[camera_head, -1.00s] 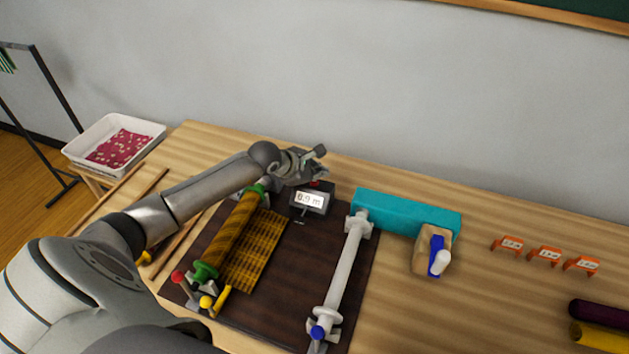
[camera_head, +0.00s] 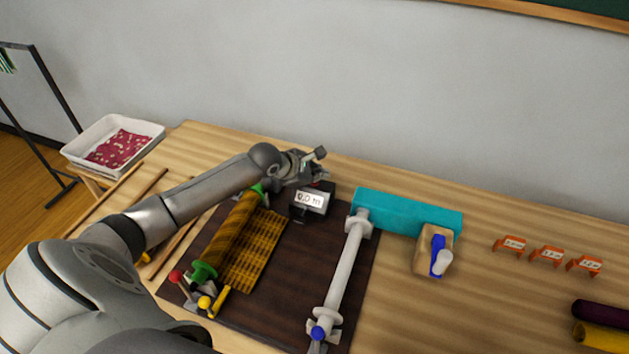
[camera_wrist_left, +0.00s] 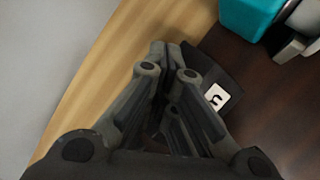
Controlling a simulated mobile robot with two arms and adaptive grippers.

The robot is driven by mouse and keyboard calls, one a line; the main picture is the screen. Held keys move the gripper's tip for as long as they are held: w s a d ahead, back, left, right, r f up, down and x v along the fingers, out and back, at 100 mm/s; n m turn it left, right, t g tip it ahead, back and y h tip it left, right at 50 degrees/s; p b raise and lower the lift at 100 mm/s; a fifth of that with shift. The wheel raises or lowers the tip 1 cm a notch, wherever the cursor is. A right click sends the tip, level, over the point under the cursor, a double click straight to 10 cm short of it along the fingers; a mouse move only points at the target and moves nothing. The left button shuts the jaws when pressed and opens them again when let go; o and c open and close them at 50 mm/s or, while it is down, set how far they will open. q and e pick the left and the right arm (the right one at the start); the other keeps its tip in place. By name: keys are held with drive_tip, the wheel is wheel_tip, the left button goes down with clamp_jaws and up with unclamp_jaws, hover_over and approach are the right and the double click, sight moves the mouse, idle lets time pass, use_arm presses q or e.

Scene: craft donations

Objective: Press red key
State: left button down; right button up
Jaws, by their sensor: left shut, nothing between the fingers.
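A dark counter box with a white display (camera_head: 312,200) reading about "0.0 m" stands at the back of the dark board. The red key (camera_head: 316,184) shows only as a sliver of red at the box's top, mostly hidden by my left gripper. My left gripper (camera_head: 318,176) is shut and empty, right over the box's back part; I cannot tell whether it touches the key. In the left wrist view the shut fingers (camera_wrist_left: 166,58) lie beside the box and its display (camera_wrist_left: 217,96), and the key is hidden there. My right gripper is not in view.
The dark board (camera_head: 290,270) carries a roll of yellow-brown cloth (camera_head: 229,235) and a grey-white roller (camera_head: 342,270). A teal block (camera_head: 390,211) and a wooden piece with a blue handle (camera_head: 428,252) stand right of it. Orange tags (camera_head: 547,256) stand farther right.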

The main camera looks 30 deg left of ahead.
sight(317, 184)
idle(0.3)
use_arm(q)
drive_tip(key=shift+r+p, duration=0.4)
drive_tip(key=shift+r, duration=0.45)
wheel_tip(317, 184, up, 5)
drive_tip(key=p, duration=0.2)
drive_tip(key=shift+p, duration=0.3)
drive_tip(key=shift+s, duration=0.1)
